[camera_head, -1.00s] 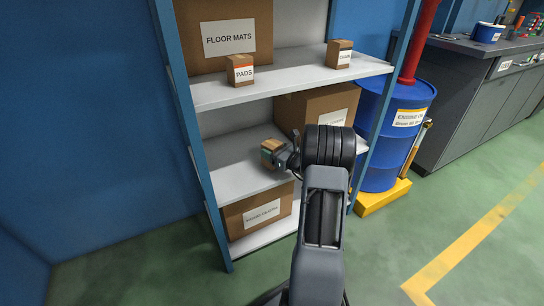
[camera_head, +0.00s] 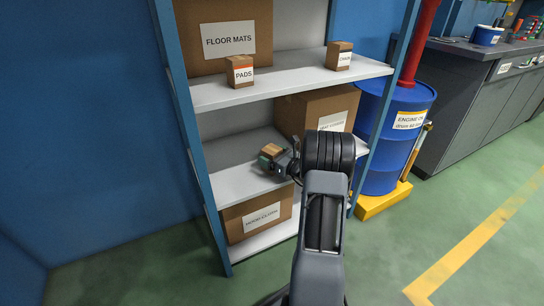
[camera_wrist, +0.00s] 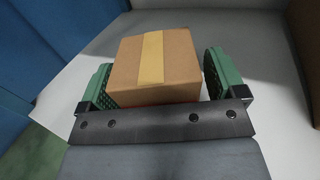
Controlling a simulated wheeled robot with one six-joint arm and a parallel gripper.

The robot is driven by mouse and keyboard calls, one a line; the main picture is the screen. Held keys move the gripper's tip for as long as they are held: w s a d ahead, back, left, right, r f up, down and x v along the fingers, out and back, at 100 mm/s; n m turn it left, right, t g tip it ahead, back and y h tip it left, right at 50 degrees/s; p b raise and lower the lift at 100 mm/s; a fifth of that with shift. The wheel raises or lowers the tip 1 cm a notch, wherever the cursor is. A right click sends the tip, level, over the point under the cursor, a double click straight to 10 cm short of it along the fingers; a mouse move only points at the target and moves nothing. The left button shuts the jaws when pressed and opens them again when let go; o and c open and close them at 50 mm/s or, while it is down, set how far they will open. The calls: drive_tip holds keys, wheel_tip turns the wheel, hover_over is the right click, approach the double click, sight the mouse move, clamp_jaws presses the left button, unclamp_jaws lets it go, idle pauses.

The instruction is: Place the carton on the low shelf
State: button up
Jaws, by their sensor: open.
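The carton (camera_wrist: 155,70) is a small brown box with a pale tape strip on top. It sits between the two green finger pads of my gripper (camera_wrist: 158,82) in the wrist view, with a narrow gap on each side, so the gripper is open around it. In the head view the carton (camera_head: 271,149) is at the front part of the grey shelf board (camera_head: 235,183) below the one with the floor mats box. It appears to rest on that board; its underside is hidden. My gripper (camera_head: 270,160) partly covers it there.
A large box (camera_head: 320,108) stands behind my wrist on the same board. The board above (camera_head: 290,77) carries the floor mats box (camera_head: 228,35) and two small boxes. Another box (camera_head: 258,215) sits on the bottom board. Blue uprights (camera_head: 213,225) flank the shelf; a blue drum (camera_head: 385,150) stands right.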

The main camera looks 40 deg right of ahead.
drive_tip(key=shift+r, duration=0.25)
drive_tip(key=p+v, duration=0.3)
drive_tip(key=v, duration=0.8)
drive_tip(key=s+a+r+n+g+y, duration=0.25)
drive_tip(key=a+n+g, duration=0.45)
drive_tip(key=a, duration=0.5)
drive_tip(key=s+a+r+n+g+y, duration=0.1)
drive_tip(key=a+r+n+g+y, duration=0.3)
drive_tip(key=a+n, duration=0.65)
drive_tip(key=s+a+r+n+g+h, duration=0.1)
drive_tip(key=s+a+n+g+h, duration=0.2)
drive_tip(key=s+a+n+h, duration=0.4)
drive_tip(key=s+n+h, duration=0.3)
drive_tip(key=n+h, duration=0.1)
drive_tip(key=n, duration=0.4)
drive_tip(key=shift+s+r+g, duration=0.2)
drive_tip(key=shift+s+g, duration=0.1)
drive_tip(key=shift+s, duration=0.05)
drive_tip(key=shift+d+n, duration=0.1)
drive_tip(key=shift+n, duration=0.15)
